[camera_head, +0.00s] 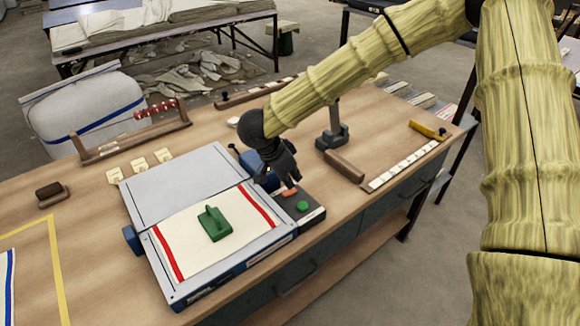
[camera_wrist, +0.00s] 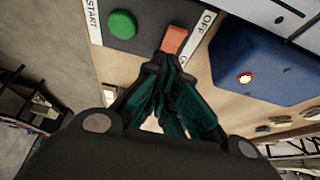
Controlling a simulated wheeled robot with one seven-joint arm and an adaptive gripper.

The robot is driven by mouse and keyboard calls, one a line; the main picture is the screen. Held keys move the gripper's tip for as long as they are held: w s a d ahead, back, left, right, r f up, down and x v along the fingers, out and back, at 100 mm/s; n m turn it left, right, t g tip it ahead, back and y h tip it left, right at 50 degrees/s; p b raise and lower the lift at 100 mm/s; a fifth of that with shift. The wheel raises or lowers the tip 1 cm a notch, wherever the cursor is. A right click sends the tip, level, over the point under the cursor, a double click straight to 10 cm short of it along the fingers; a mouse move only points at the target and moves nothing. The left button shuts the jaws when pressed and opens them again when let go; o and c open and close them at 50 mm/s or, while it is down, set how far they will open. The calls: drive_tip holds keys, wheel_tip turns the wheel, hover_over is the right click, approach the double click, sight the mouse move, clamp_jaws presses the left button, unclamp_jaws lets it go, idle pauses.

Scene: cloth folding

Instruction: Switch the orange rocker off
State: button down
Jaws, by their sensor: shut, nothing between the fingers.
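The orange rocker (camera_head: 289,192) sits on a dark control box (camera_head: 315,217) at the right of the folding machine, beside a round green button (camera_head: 303,206). In the wrist view the orange rocker (camera_wrist: 174,39) lies beside a label reading OFF, and the green button (camera_wrist: 122,24) is by a START label. My gripper (camera_head: 292,184) is shut and empty, pointing down just over the rocker. In the wrist view my gripper's fingertips (camera_wrist: 165,66) overlap the rocker's near end. I cannot tell whether they touch it. The rocker's tilt is unclear.
A blue housing (camera_wrist: 262,60) with a glowing lamp (camera_wrist: 244,78) stands close beside the rocker. The folding machine (camera_head: 176,176) holds a white cloth (camera_head: 185,237) with red stripes and a green handled block (camera_head: 214,223). A wooden block, ruler and dark stand (camera_head: 332,137) lie to the right.

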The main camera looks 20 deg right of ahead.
sight(289, 192)
drive_tip(key=shift+s+a+f, duration=0.1)
drive_tip(key=shift+a+f, duration=0.1)
drive_tip(key=shift+f, duration=0.25)
drive_tip(key=shift+s+a+f, duration=0.1)
drive_tip(key=shift+a+f, duration=0.05)
drive_tip(key=shift+f, duration=0.25)
drive_tip(key=shift+a+f, duration=0.1)
drive_tip(key=shift+a+f+h+p, duration=0.25)
drive_tip(key=shift+h+p, duration=0.15)
drive_tip(key=shift+h, duration=0.1)
drive_tip(key=shift+d+r+p, duration=0.1)
drive_tip(key=shift+d+p, duration=0.2)
drive_tip(key=shift+p, duration=0.05)
drive_tip(key=shift+w+d, duration=0.1)
drive_tip(key=shift+w+d+p, duration=0.15)
drive_tip(key=shift+d+p, duration=0.25)
